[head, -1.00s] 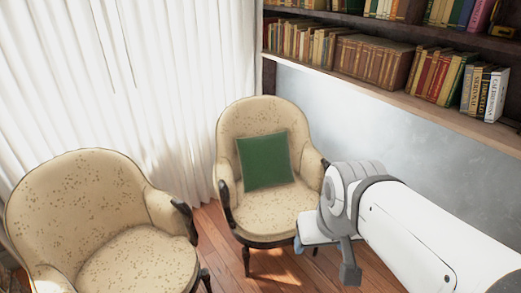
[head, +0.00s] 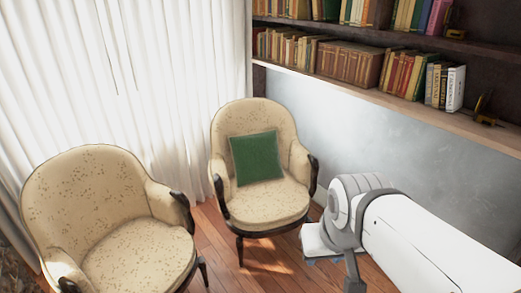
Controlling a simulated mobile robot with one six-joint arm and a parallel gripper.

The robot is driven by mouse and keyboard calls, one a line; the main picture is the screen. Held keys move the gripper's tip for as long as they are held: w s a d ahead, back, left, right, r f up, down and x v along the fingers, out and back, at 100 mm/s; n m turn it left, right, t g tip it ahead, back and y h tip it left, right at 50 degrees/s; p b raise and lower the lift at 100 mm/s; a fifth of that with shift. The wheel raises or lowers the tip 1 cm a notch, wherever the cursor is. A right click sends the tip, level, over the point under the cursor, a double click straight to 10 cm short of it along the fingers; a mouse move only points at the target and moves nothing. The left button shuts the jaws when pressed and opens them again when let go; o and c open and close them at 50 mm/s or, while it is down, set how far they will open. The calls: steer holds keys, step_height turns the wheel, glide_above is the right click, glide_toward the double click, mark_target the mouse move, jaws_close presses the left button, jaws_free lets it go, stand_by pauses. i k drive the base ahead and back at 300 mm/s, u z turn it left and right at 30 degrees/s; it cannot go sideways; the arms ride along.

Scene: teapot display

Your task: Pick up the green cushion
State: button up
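The green cushion (head: 256,158) leans against the backrest of the cream, speckled armchair (head: 262,206) in the middle of the head view. It stands tilted on the seat and is fully visible. My arm reaches in from the lower right. Its end, with my gripper (head: 338,262), is low and to the right of that armchair, apart from the cushion. The fingers are mostly hidden or too unclear to tell whether they are open or shut.
A second cream armchair (head: 112,217) stands at the left. White curtains (head: 120,80) hang behind the chairs. A bookshelf (head: 400,97) with many books runs along the right wall. Wooden floor (head: 228,262) shows between and in front of the chairs.

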mark_target(256, 157)
steer(key=z, duration=0.5)
steer(key=i, duration=2.85)
steer(key=u, duration=0.85)
